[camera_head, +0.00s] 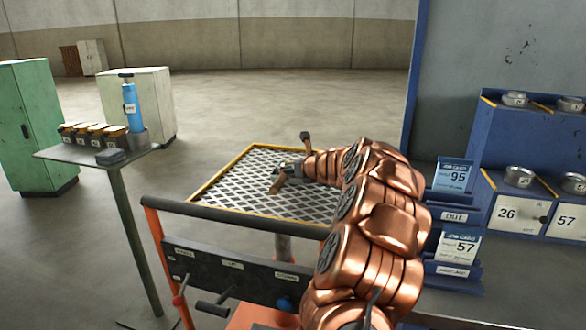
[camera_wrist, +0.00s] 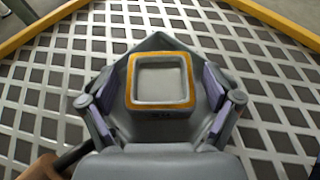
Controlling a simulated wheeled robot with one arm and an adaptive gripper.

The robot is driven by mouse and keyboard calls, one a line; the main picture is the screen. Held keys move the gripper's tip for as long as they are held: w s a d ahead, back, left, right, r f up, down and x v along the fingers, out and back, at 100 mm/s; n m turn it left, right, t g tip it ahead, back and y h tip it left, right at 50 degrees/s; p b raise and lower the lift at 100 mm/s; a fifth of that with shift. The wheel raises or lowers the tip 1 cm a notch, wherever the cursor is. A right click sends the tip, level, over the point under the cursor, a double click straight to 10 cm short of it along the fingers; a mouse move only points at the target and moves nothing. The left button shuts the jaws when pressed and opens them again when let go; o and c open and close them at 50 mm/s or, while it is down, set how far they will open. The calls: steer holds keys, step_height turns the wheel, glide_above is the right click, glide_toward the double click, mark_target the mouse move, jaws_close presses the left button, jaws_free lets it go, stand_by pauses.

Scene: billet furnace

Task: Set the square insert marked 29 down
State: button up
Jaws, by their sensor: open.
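The square insert (camera_wrist: 160,113) is a grey block with an orange-yellow rim and a square hollow in its top. A small marking shows faintly on its near face, too blurred to read. It appears upright, above or on the metal mesh table top (camera_wrist: 265,110); a dark grey shape around it hides what is directly beneath. My gripper (camera_wrist: 160,85) is open around the insert, its purple-padded fingers to the left and right with a visible gap on each side. In the head view my gripper (camera_head: 291,168) is low over the mesh table (camera_head: 225,193), and the insert cannot be made out.
A brown piece (camera_head: 277,184) is beside my gripper. A blue rack (camera_head: 480,160) with round metal parts and numbered cards stands at the right. A small stand (camera_head: 75,157) with a blue bottle (camera_head: 131,105) is at the left. Much of the mesh is bare.

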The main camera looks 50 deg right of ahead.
steer(key=shift+r, duration=0.1)
steer(key=shift+s+r, duration=0.1)
steer(key=shift+s, duration=0.1)
steer(key=p+v, duration=0.1)
steer(key=v, duration=1)
steer(key=shift+s+a+r, duration=0.1)
steer(key=shift+s, duration=0.2)
